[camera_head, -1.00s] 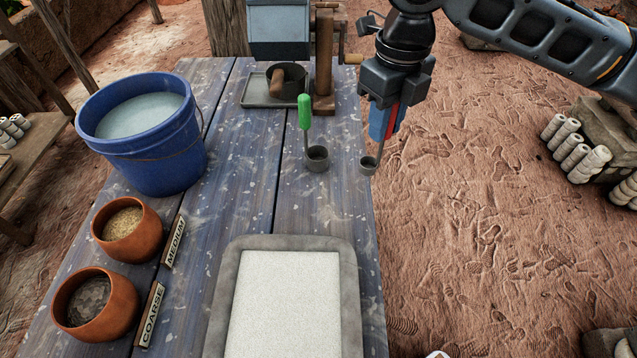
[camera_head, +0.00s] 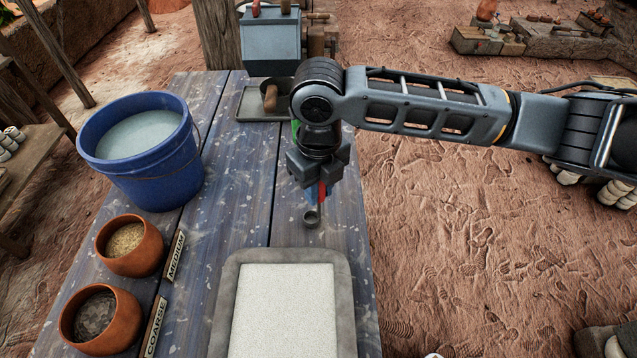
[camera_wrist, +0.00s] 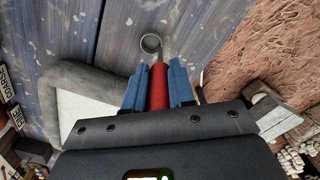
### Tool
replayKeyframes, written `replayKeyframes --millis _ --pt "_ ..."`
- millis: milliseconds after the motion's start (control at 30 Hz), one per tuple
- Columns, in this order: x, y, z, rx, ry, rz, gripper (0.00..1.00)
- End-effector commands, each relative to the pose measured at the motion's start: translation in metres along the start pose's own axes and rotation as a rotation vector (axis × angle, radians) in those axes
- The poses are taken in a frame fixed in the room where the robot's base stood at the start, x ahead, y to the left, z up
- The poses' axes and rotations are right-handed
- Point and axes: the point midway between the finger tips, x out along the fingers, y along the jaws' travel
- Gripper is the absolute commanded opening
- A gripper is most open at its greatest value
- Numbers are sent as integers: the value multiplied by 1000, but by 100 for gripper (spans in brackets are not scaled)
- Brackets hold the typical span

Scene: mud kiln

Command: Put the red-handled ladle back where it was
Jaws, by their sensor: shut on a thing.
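My gripper (camera_head: 318,190) has blue fingers shut on the red handle of the red-handled ladle (camera_head: 312,219), which hangs with its small grey cup down over the right part of the blue-grey table (camera_head: 240,190). In the wrist view the red handle (camera_wrist: 159,90) lies between both fingers, and the round cup shows beyond it against the planks. I cannot tell whether the cup touches the table. A sliver of a green-handled ladle (camera_head: 295,128) shows behind my arm; its cup is hidden by my gripper.
A pale tray with a grey rim (camera_head: 228,300) lies just in front of the ladle. A blue bucket (camera_head: 165,175) and clay bowls labelled MEDIUM (camera_head: 148,262) and COARSE (camera_head: 125,330) stand left. A mortar and a grey box (camera_head: 272,48) are at the back.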

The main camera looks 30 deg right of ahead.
Motion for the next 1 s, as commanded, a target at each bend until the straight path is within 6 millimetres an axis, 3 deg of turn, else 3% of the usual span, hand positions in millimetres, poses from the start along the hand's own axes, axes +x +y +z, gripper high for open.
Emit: replayKeyframes --millis 367,400,633,1000 --pt "5 0 0 0 -1 -1 0" --pt "4 0 0 0 -1 -1 27" --pt "4 0 0 0 -1 -1 49" --pt "-3 0 0 0 -2 0 50"
